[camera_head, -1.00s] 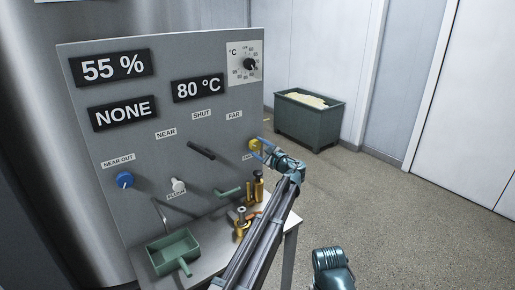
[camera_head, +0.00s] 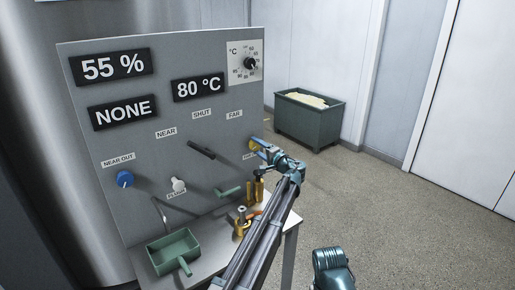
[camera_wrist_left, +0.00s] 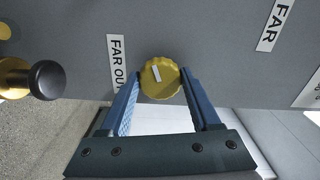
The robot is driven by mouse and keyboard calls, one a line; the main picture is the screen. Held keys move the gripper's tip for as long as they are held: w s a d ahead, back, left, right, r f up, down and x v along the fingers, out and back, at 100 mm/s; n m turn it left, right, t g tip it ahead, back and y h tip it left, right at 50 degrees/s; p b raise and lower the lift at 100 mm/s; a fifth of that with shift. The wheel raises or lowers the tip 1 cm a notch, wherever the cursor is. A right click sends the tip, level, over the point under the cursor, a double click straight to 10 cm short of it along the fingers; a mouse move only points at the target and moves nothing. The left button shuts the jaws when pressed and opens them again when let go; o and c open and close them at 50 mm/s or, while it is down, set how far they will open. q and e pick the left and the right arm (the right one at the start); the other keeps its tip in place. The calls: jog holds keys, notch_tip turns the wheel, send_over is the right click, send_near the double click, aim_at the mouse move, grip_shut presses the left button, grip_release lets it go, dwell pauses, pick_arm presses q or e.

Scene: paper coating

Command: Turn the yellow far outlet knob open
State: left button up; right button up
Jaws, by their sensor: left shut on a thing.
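The yellow far outlet knob (camera_head: 253,145) sits at the right edge of the grey panel, under the FAR label, and is partly hidden by my gripper. In the left wrist view the round, ridged knob (camera_wrist_left: 160,84) bears a short, slightly tilted white mark. A FAR OUT label (camera_wrist_left: 117,62) is beside it. My left gripper (camera_head: 259,148) is shut on the knob, with one blue finger on each side of it in the wrist view (camera_wrist_left: 160,90). My right gripper is not in view.
The grey panel (camera_head: 120,145) carries a blue knob (camera_head: 124,179), a white knob (camera_head: 178,185) and a black lever (camera_head: 201,150). A green scoop (camera_head: 172,252) and brass parts (camera_head: 243,222) are on the shelf below. A green bin (camera_head: 308,120) stands behind, with open floor to the right.

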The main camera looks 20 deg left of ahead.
pick_arm(q)
jog(key=n, duration=0.4)
jog(key=shift+f+n, duration=0.15)
jog(key=shift+n, duration=1.75)
jog(key=o, duration=1.4)
jog(key=v, duration=1.4)
